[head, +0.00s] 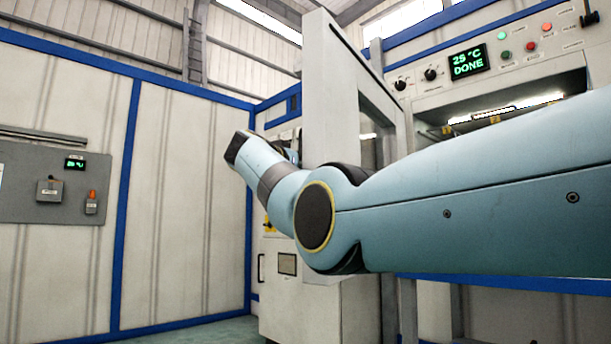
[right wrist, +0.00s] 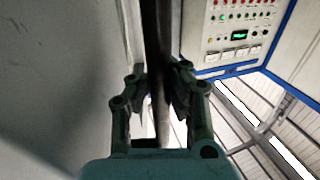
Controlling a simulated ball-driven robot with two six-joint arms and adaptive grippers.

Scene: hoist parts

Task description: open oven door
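The oven (head: 420,84) stands at the right in the head view, with a display reading 25 °C DONE. Its pale door (head: 330,95), with a window cut-out, stands swung out to the left of the oven, and part of the opening shows above my arm. My right arm crosses in front, hiding the door's lower part; its gripper is hidden in the head view. In the right wrist view, the two fingers of my right gripper (right wrist: 160,80) stand on either side of a dark upright bar (right wrist: 163,35). Whether they press on it cannot be told. My left gripper is out of view.
A grey wall panel (head: 30,205) with a small display is on the left wall. A pale cabinet (head: 300,305) stands below and behind my right arm. The floor at the lower left is clear. A control panel (right wrist: 240,30) shows in the right wrist view.

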